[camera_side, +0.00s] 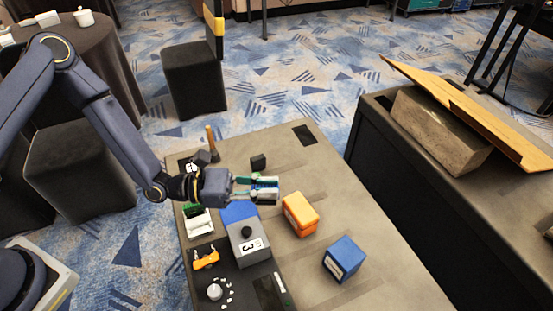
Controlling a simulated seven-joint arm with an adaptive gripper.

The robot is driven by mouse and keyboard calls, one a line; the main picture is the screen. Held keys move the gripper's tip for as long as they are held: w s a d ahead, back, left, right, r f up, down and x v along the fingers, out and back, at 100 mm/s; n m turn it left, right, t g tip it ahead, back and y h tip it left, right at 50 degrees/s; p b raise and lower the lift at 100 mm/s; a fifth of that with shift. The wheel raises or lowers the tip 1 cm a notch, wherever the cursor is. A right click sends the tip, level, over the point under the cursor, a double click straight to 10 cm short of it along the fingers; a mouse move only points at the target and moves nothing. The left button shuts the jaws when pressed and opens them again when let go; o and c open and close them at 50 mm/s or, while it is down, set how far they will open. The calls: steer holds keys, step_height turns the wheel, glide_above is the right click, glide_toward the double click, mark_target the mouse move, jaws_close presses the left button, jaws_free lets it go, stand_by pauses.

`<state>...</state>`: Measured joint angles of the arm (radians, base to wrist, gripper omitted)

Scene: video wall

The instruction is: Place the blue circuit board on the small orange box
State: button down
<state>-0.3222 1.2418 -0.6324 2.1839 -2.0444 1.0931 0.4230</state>
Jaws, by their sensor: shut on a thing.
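My gripper (262,189) is shut on a small board-like piece, which I take to be the circuit board (266,183). It looks teal-blue with pale parts, and the fingers partly cover it. The gripper reaches in from the left and holds the board above the table, to the upper left of the small orange box (299,208). The orange box sits on the table with its top bare and a pale label on its left side. The board and the orange box are apart.
A grey box marked 3 (248,245) stands below the gripper, with a blue surface (238,212) behind it. A blue box (344,259) stands lower right of the orange one. A green-and-white part (198,218), an orange part (205,258) and a knob (214,291) lie left.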

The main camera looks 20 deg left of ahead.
steer(key=w+d+f, duration=0.1)
steer(key=w+f, duration=0.1)
steer(key=w, duration=0.1)
steer(key=w+d+f, duration=0.2)
steer(key=f, duration=0.1)
steer(key=w+d+f, duration=0.2)
steer(key=w+f, duration=0.1)
steer(key=shift+w+d, duration=0.15)
steer(key=shift+w, duration=0.2)
steer(key=shift+w+d+f, duration=0.1)
steer(key=shift+w+f, duration=0.05)
steer(key=shift+f, duration=0.75)
steer(key=shift+w+f, duration=0.1)
steer(key=shift+f, duration=0.8)
steer(key=shift+f, duration=0.15)
steer(key=c, duration=1.1)
jaws_free()
steer(key=shift+c, duration=0.2)
